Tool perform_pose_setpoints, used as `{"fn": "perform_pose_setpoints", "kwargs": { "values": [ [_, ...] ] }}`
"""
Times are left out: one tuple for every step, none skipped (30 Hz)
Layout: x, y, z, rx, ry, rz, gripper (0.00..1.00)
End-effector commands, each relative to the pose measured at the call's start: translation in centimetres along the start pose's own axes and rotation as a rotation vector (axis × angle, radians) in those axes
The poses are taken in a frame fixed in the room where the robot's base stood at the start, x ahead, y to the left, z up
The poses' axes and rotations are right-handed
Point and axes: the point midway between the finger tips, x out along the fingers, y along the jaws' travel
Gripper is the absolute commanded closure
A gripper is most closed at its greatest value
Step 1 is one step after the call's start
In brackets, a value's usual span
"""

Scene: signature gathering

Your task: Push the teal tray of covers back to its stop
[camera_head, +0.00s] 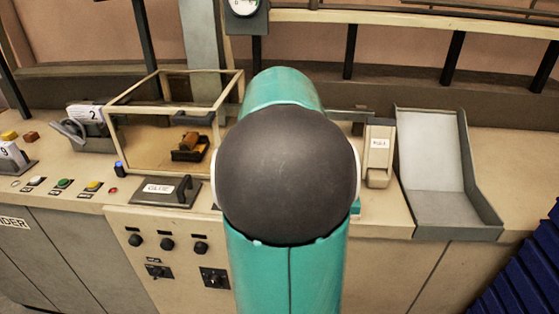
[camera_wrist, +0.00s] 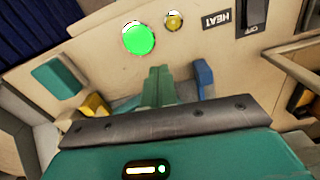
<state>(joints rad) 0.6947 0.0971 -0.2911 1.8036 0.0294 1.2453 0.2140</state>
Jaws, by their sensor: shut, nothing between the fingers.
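My gripper (camera_wrist: 158,82) shows in the wrist view, its two green fingers shut together with nothing between them. The fingers point toward a beige panel with a lit green button (camera_wrist: 138,39). A teal rectangular piece (camera_wrist: 60,78) shows left of the fingers, apart from them; I cannot tell whether it is the tray. In the head view my arm blocks the middle of the counter and hides my gripper. A small teal bit (camera_head: 356,207) shows just right of my arm. No covers and no stop can be made out.
A glass-sided box (camera_head: 172,125) stands left of my arm. A grey open chute (camera_head: 431,160) and a beige labelled block (camera_head: 378,155) stand right. A yellow part (camera_wrist: 95,107) and a blue part (camera_wrist: 203,78) flank the fingers.

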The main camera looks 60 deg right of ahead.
Motion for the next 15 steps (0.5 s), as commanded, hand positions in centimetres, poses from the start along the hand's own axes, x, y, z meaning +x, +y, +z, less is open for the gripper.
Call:
{"fn": "perform_pose_setpoints", "kwargs": {
  "values": [
    [1.1, 0.1, 0.1, 0.001, -0.004, 0.001, 1.0],
    [1.6, 0.1, 0.1, 0.001, -0.003, 0.001, 1.0],
    [2.3, 0.1, 0.1, 0.001, -0.004, 0.001, 1.0],
    [2.9, 0.1, 0.1, 0.001, -0.003, 0.001, 1.0],
    [3.4, 0.1, 0.1, 0.001, -0.004, 0.001, 1.0],
    [4.1, 0.1, 0.0, 0.001, -0.003, 0.001, 1.0],
    [4.7, 0.1, 0.0, 0.001, -0.004, 0.001, 1.0],
    [5.1, 0.1, 0.0, 0.002, -0.003, 0.001, 1.0],
    [5.8, 0.1, -0.1, 0.002, -0.003, 0.0, 1.0],
    [5.6, 0.1, -0.9, 0.004, 0.0, 0.0, 1.0],
    [5.5, 0.1, -1.4, 0.005, 0.0, 0.001, 1.0],
    [5.5, 0.1, -2.0, 0.004, 0.001, 0.001, 1.0],
    [5.5, 0.0, -2.4, 0.002, 0.0, 0.001, 1.0],
    [5.5, 0.0, -2.8, 0.002, 0.001, 0.001, 1.0],
    [5.5, 0.0, -3.2, 0.001, 0.0, 0.001, 1.0]
  ]
}}
